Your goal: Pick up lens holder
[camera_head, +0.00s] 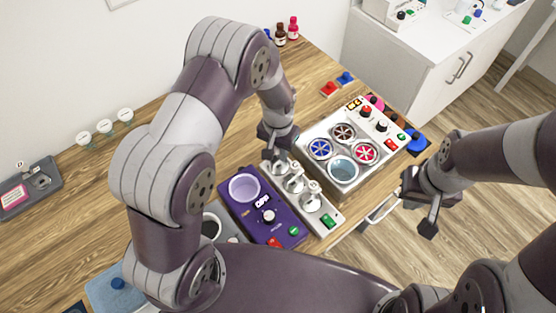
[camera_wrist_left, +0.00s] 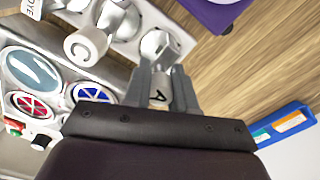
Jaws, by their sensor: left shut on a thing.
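A white rack (camera_head: 327,227) holds silver lens holders with white cylindrical handles in a row. My left gripper (camera_head: 276,158) comes down over the rack's far end. In the left wrist view its fingers (camera_wrist_left: 160,92) are shut on a lens holder marked A (camera_wrist_left: 159,97). The silver end of that holder lies over or in the rack's end place; I cannot tell whether it is lifted. A lens holder marked C (camera_wrist_left: 84,46) stands beside it. My right gripper (camera_head: 418,216) is open and empty, beyond the table's right edge.
A purple device (camera_head: 262,213) with a round cup stands left of the rack. A white box (camera_head: 366,151) with blue and red round inserts stands right of it. Bottles (camera_head: 280,36) stand at the back.

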